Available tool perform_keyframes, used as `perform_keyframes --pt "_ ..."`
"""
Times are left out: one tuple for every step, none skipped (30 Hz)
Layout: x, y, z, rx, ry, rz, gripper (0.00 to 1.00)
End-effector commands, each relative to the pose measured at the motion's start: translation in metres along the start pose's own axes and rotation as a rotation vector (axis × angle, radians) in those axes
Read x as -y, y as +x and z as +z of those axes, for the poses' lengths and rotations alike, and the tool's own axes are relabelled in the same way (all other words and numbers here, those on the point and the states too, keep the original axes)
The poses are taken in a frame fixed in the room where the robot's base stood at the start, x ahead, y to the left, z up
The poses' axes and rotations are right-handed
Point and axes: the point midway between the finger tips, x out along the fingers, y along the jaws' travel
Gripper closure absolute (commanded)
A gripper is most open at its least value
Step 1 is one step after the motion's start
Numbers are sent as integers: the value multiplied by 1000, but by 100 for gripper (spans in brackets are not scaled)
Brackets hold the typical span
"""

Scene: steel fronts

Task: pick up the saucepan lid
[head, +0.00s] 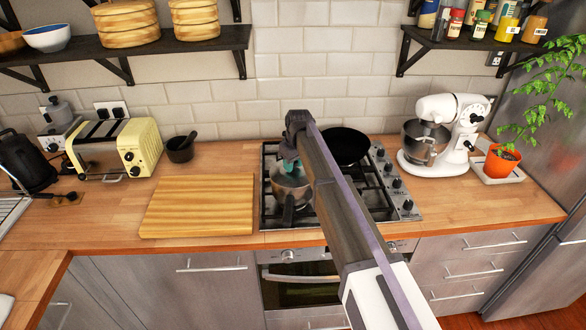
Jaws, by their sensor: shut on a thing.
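The saucepan (290,190) stands on the left side of the gas hob, its dark handle pointing to the front. Its lid (283,177) shows as a pale surface over the pan, partly hidden by my gripper and arm. My gripper (289,167) points down at the lid's middle and is shut on the lid. The fingertips are small and partly hidden, and I cannot tell whether the lid rests on the pan or is slightly raised.
A black frying pan (347,146) sits at the hob's back right. A wooden board (197,205) lies left of the hob, with a mortar (180,152) and yellow toaster (115,148) behind. A stand mixer (440,135) stands right.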

Motion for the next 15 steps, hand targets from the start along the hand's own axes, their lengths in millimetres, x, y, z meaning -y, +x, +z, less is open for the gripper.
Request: perform_keyframes --pt "0 -5 -1 0 0 0 93" --pt "0 -9 -1 0 0 0 93" --pt "0 -15 -2 0 0 0 93" --pt "0 -21 -3 0 0 0 93" --pt "0 -27 -4 0 0 0 93" --pt "0 -37 -6 0 0 0 93" --pt "0 -44 -7 0 0 0 93" --pt "0 -52 -8 0 0 0 93" --pt "0 -63 -9 0 0 0 93" --pt "0 -70 -11 0 0 0 93" --pt "0 -78 -12 0 0 0 93" --pt "0 -86 -13 0 0 0 93" --pt "0 -92 -14 0 0 0 93" --pt "0 -96 -14 0 0 0 93" --pt "0 -100 -15 0 0 0 93"
